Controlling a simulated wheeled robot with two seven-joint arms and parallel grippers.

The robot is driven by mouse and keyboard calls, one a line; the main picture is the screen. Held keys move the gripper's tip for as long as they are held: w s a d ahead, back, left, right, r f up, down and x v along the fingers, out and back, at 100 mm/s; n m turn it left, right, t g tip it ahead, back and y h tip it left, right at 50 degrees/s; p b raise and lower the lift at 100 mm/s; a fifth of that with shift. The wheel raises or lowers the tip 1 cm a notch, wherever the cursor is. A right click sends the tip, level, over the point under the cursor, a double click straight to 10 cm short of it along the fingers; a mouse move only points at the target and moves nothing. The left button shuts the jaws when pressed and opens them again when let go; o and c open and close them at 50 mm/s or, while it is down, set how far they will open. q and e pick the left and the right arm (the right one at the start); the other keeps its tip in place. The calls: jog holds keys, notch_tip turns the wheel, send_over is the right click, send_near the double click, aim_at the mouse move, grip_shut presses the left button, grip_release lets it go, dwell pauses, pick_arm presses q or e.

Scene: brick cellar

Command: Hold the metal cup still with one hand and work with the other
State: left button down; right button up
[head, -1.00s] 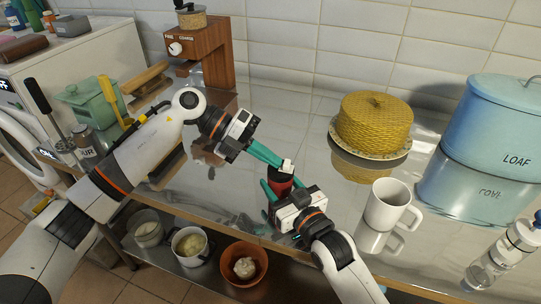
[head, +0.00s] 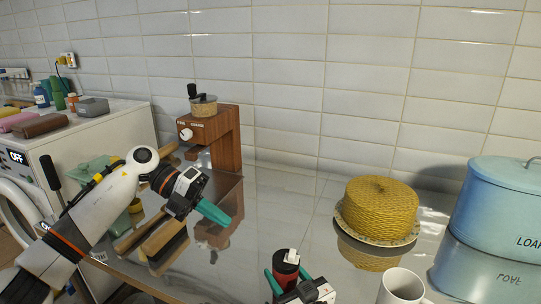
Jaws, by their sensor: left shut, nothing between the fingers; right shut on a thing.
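A red and black cylinder (head: 286,263) with a small white piece on top stands upright at the bottom centre of the head view. It may be the cup of the task, but I cannot tell that it is metal. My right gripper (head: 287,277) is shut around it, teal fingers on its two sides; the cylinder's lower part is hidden. My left gripper (head: 226,222) is shut and empty, above the counter to the left of the cylinder and apart from it, its teal fingers pointing right and down.
A white mug (head: 402,287) stands right of the cylinder. Behind are a yellow woven cover (head: 378,208) on a plate and a blue loaf bin (head: 500,208). A wooden grinder (head: 222,140) stands behind my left gripper. The shiny counter (head: 285,205) is clear in the middle.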

jog(key=o, duration=1.1)
jog(key=shift+o, duration=0.2)
jog(key=shift+s+d, duration=0.1)
jog(key=v, duration=1.1)
jog(key=shift+s+d, duration=0.2)
jog(key=shift+s, duration=0.15)
jog(key=shift+f, duration=0.1)
